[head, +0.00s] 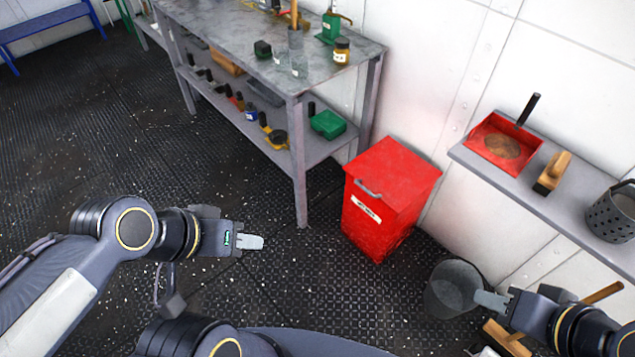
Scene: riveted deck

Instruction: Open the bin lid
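The red bin (372,225) stands on the floor right of the workbench, close to the white wall. Its flat red lid (393,175) is down on the box. A grey handle (369,189) sits at the lid's near left edge, above a white label on the front. My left gripper (252,242) is left of the bin, over the floor and apart from it, with its fingertips pointing right. My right gripper (488,299) is right of and lower than the bin in the picture, by a grey bucket. Each gripper's fingers overlap from this angle, so their gap is hidden.
A grey workbench (235,40) with tools and jars stands left of the bin. A wall shelf (535,200) at right holds a red dustpan (502,146), a brush and a perforated basket. The grey bucket (453,290) stands right of the bin. The dark floor before the bin is clear.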

